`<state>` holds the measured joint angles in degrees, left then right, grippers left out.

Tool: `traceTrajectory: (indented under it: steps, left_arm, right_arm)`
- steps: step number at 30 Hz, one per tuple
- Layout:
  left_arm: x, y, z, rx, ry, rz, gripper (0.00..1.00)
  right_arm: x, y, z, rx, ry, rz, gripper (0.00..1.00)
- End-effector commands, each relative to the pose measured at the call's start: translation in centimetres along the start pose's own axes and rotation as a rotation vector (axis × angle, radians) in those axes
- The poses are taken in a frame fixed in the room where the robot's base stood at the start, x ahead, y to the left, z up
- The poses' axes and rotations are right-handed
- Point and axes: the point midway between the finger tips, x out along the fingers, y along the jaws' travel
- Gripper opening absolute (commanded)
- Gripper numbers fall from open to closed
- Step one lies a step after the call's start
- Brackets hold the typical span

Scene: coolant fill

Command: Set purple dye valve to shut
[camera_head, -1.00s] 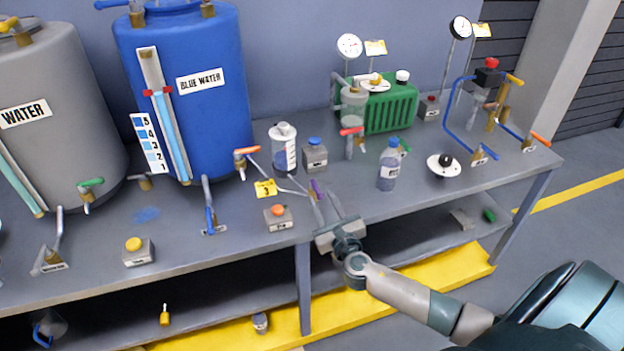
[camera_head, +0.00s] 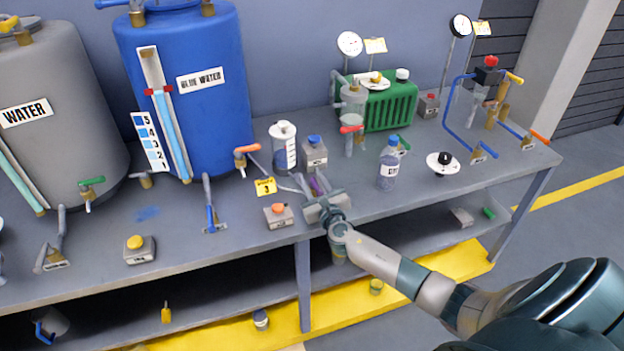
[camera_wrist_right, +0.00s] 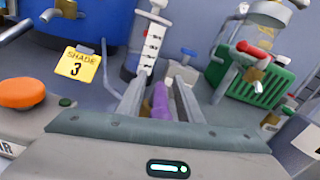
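The purple valve handle (camera_head: 317,187) is near the front of the bench, right of the yellow tag. It also shows as a purple bar in the right wrist view (camera_wrist_right: 160,101). My right gripper (camera_head: 311,180) is open, with one finger on each side of the purple handle. In the right wrist view the two fingers (camera_wrist_right: 163,80) stand apart with the handle between them. I cannot tell whether either finger touches it. The gripper hides the valve's base. My left gripper is not in view.
A yellow "SHADE 3" tag (camera_wrist_right: 83,66) and an orange-button box (camera_head: 278,215) stand left of the gripper. A bottle (camera_head: 389,165) stands to the right. The blue tank (camera_head: 205,110) is at back left.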

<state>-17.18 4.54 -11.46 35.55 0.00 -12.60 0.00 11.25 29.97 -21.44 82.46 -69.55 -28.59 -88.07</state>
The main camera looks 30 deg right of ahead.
Motion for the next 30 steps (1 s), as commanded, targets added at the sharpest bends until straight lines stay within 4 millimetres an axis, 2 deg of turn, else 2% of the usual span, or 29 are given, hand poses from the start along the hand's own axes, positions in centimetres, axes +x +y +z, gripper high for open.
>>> traceTrajectory:
  steps: [1,4,5,17,30]
  left_arm:
    - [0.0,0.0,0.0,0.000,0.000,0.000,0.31]
    - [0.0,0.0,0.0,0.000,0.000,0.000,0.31]
    - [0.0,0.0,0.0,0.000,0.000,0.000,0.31]
    - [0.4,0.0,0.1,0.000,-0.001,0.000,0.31]
    - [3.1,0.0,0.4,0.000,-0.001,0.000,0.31]
  right_arm:
    - [0.0,0.0,0.0,0.000,0.000,0.000,0.28]
    - [0.0,0.0,0.0,0.000,0.000,0.000,0.05]
    - [0.0,0.0,0.0,0.000,0.000,0.000,0.00]
    - [0.0,-0.1,-0.1,-0.004,-0.004,0.015,0.00]
    - [0.0,-0.1,-0.3,-0.005,-0.029,0.135,0.00]
